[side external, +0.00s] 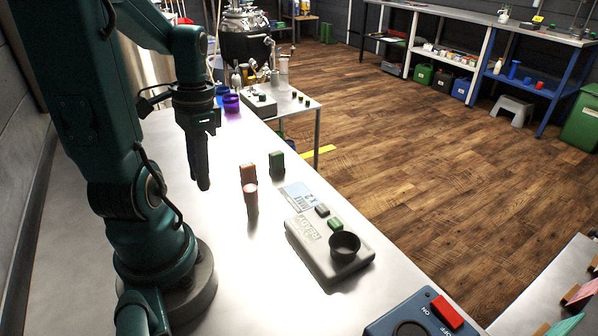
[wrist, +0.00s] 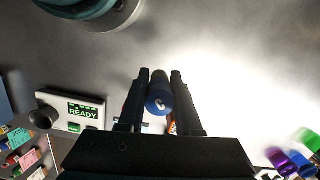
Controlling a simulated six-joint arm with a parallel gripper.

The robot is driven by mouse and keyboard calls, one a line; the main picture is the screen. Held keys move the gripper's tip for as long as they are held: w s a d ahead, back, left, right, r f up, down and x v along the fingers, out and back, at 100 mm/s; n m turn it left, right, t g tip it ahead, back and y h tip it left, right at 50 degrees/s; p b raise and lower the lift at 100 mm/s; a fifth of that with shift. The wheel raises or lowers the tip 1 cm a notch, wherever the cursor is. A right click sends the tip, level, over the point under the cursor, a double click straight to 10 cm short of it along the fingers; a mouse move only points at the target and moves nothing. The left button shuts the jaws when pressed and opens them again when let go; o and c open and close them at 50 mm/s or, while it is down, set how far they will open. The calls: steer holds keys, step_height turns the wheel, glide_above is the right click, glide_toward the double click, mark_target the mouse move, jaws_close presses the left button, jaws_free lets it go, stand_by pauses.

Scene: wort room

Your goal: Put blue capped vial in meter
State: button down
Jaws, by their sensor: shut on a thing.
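The blue capped vial (wrist: 158,98) is between the two fingers of my gripper (wrist: 160,78) in the wrist view, cap toward the camera. My gripper (side external: 202,182) points down above the left part of the steel bench in the side view, with its fingers close together; the vial cannot be made out there. The meter (side external: 318,250) is a grey box at the right, with a round black well (side external: 345,246) and a green button. In the wrist view the meter (wrist: 92,105) lies left of my gripper, its screen reading READY. The well looks empty in the side view.
Purple and blue cups (side external: 231,103) stand farther back.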

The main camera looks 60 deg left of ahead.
mark_target(205, 219)
steer(key=shift+s+a+n, duration=0.2)
steer(key=shift+n, duration=0.1)
steer(key=shift+s+f, duration=0.1)
steer(key=shift+f, duration=3.85)
steer(key=c, duration=0.6)
jaws_free()
steer(key=shift+f, duration=0.1)
